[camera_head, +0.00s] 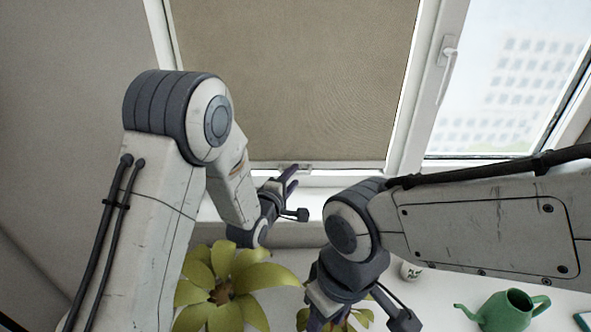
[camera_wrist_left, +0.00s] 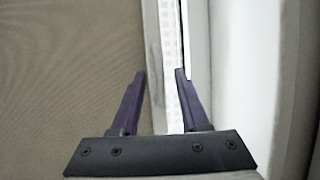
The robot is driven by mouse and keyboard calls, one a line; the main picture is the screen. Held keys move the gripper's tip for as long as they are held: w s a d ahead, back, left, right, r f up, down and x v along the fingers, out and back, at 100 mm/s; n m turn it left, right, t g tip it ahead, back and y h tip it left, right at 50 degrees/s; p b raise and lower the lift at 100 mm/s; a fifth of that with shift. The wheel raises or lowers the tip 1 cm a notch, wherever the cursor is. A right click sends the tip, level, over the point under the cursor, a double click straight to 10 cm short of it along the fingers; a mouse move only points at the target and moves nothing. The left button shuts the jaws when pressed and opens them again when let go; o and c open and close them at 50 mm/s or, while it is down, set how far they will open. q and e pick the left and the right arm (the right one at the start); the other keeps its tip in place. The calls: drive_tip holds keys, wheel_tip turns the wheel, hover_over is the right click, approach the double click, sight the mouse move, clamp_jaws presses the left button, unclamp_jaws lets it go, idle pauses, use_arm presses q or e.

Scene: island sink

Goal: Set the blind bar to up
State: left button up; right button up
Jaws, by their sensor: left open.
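The tan roller blind (camera_head: 295,75) hangs nearly all the way down over the left window pane. Its pale blind bar (camera_head: 345,165) runs along the lower edge, just above the sill. My left gripper (camera_head: 290,176) is at the bar near its middle, with dark purple fingers apart. In the left wrist view, the two open fingers (camera_wrist_left: 161,74) straddle the line of the bar (camera_wrist_left: 153,45) and the bright gap beside it. I cannot tell whether they touch it. My right gripper (camera_head: 322,318) points down at the lower edge, its fingers mostly hidden or cut off.
A yellow-green plant (camera_head: 225,285) stands below my left arm. A green watering can (camera_head: 510,310) and a small white pot (camera_head: 411,270) stand on the white surface at right. A window handle (camera_head: 446,65) is on the right-hand frame.

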use_arm(q)
drive_tip(key=shift+x, duration=1.35)
drive_tip(key=shift+s, duration=0.1)
clamp_jaws()
idle(0.3)
